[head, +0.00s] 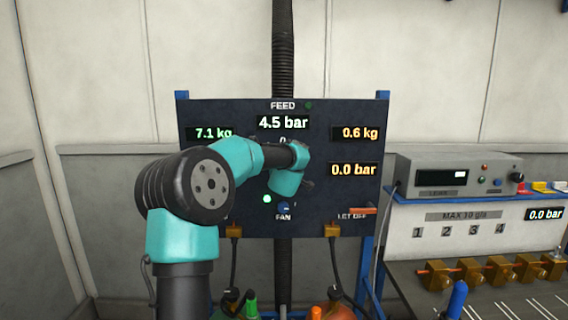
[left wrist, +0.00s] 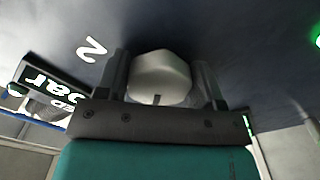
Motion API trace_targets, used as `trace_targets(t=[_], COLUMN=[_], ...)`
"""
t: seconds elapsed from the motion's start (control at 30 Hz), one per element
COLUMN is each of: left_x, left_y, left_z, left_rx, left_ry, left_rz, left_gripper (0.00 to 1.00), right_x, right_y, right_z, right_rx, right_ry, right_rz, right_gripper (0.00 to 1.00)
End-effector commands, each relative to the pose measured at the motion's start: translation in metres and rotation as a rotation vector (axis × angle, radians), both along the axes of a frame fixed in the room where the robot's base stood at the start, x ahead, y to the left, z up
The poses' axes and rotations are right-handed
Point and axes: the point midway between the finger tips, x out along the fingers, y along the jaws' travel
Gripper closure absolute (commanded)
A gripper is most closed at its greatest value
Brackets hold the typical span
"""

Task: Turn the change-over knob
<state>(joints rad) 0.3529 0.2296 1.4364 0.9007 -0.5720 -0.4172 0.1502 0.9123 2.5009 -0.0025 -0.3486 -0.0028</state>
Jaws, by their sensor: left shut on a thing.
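The change-over knob (left wrist: 160,72) is a pale grey, faceted knob on the dark feed panel (head: 225,165). In the left wrist view it sits between the two fingers of my left gripper (left wrist: 161,88), which is shut on it. A dark notch shows on the knob's near edge, and a white "2" is printed on the panel to its left. In the head view my left arm reaches up to the panel's middle, and its gripper (head: 303,183) hides the knob. My right gripper is not in view.
The panel's displays read 7.1 kg, 4.5 bar, 0.6 kg and 0.0 bar. A small blue fan knob (head: 284,208) and an orange let-off lever (head: 363,211) sit low on it. A grey instrument box (head: 455,174) and brass fittings (head: 470,270) stand at the right.

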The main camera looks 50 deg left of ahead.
Motion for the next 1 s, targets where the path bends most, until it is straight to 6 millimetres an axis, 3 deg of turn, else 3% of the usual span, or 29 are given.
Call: trace_targets(t=[0.53,0.57,0.6,0.8,1.0], left_x=[0.0,0.0,0.0,0.0,0.0001], left_y=[0.0,0.0,0.0,0.0,-0.0001], left_z=[0.0004,0.0004,0.0004,0.0003,0.0002], left_rx=[-0.028,-0.028,-0.028,-0.027,-0.027], left_ry=[-0.032,-0.032,-0.032,-0.03,-0.03], left_rz=[0.001,0.001,0.001,0.0,0.0], left_gripper=[0.62,0.36,0.32,0.13,0.13], right_x=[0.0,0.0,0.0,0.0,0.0], right_y=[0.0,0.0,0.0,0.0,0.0], right_z=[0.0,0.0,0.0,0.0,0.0], right_rx=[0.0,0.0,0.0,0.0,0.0], right_ry=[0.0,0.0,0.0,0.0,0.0], right_rz=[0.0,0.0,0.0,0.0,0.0], right_gripper=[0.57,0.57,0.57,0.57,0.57])
